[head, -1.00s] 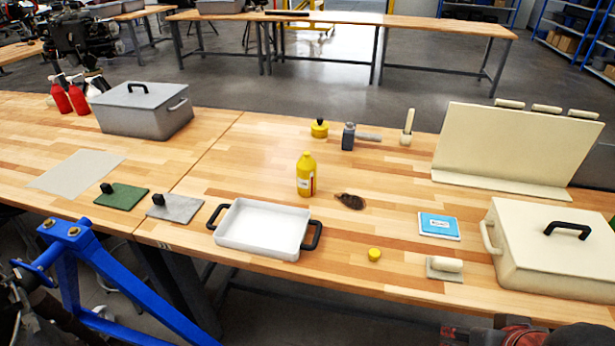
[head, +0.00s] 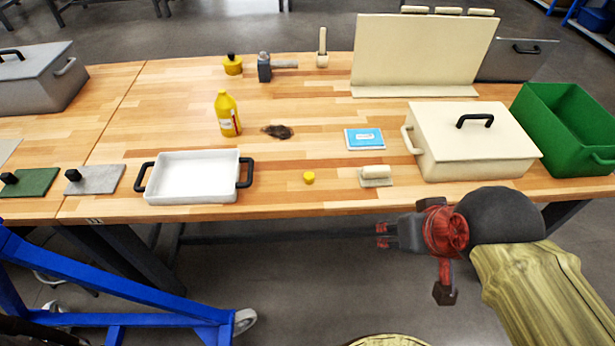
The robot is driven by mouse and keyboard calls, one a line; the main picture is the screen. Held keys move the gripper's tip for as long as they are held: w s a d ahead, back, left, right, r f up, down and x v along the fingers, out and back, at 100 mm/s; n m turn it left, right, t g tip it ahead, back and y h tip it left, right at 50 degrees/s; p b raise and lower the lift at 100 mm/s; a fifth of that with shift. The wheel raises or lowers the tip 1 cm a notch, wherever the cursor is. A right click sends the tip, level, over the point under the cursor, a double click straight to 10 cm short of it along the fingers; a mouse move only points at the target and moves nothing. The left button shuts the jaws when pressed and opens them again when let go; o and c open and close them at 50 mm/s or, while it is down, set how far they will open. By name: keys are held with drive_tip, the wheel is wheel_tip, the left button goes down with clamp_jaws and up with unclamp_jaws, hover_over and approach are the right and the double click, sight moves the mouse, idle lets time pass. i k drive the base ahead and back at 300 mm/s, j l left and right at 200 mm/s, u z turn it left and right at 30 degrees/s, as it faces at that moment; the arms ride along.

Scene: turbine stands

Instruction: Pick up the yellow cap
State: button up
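The small yellow cap (head: 308,177) lies on the wooden table near its front edge, right of the white tray (head: 192,177) and left of a small cream block with a handle (head: 376,177). Nothing covers it. My gripper (head: 382,235) is in front of the table, below and to the right of the cap in the picture, pointing left. It is clear of the cap and nothing shows in it. Its reddish fingertips are small, and how far apart they are is unclear.
A blue-and-white pad (head: 364,139), a cream lidded box (head: 472,142) and a green bin (head: 570,125) stand to the right. A blue frame (head: 110,290) stands at lower left. Bare tabletop surrounds the cap.

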sight(309, 177)
drive_tip(key=i+u, duration=0.4)
drive_tip(key=i, duration=0.2)
drive_tip(key=u, duration=1.25)
